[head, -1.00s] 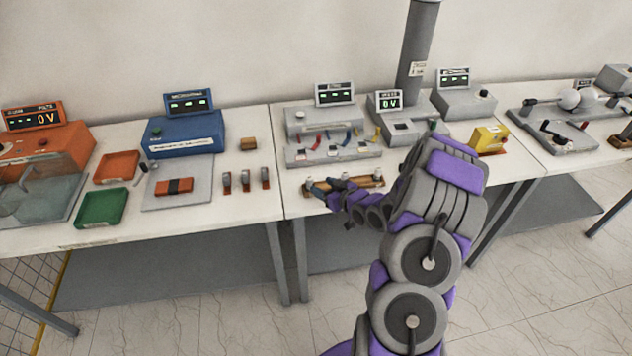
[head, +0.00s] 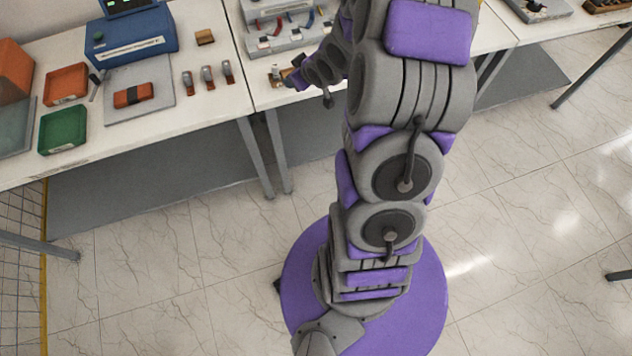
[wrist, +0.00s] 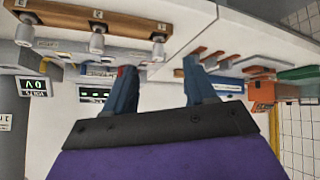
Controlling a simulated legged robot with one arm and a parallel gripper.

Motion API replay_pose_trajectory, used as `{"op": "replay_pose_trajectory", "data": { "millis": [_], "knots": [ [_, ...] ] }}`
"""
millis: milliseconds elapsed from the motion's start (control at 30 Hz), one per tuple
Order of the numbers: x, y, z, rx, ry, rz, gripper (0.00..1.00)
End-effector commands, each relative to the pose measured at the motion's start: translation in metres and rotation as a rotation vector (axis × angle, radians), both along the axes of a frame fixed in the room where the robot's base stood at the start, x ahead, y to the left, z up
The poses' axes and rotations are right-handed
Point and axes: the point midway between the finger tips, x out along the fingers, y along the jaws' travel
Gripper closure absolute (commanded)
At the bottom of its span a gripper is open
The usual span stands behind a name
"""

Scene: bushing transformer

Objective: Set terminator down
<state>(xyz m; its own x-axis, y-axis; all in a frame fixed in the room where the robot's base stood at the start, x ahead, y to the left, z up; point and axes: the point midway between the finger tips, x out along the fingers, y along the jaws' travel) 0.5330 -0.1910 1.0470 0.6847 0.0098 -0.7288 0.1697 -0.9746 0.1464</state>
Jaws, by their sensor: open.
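A wooden rack (wrist: 85,17) with lettered labels crosses the top left of the wrist view. Metal terminators stand in it: one at its left end (wrist: 24,35), one in the middle (wrist: 97,42) and one at its right end (wrist: 158,50). I cannot tell which one the task means. My gripper (wrist: 160,82) is open, with two blue-grey fingers apart and nothing seen between them. The fingers look apart from the rack. In the head view my arm hides most of the rack; only its left end (head: 271,76) shows, near the table's front edge.
A grey device (head: 278,38) stands behind the rack. To the left are several small metal-and-orange pieces (head: 208,77), a grey plate (head: 155,105), a blue meter (head: 130,38), and red (head: 66,84) and green (head: 63,130) trays. The floor in front is clear.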

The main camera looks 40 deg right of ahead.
Motion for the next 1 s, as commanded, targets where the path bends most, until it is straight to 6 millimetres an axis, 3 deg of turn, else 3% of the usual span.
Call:
{"op": "replay_pose_trajectory", "data": {
  "millis": [167, 367, 567, 800, 1000],
  "knots": [
    [-0.036, 0.020, 0.038, -0.068, 0.168, -0.060, 0.44],
    [-0.099, 0.050, 0.075, -0.093, 0.355, -0.143, 0.44],
    [-0.178, 0.092, 0.109, -0.072, 0.540, -0.211, 0.44],
    [-0.283, 0.150, 0.141, -0.002, 0.752, -0.242, 0.44],
    [-0.344, 0.181, 0.156, 0.046, 0.876, -0.231, 0.44]
  ]
}}
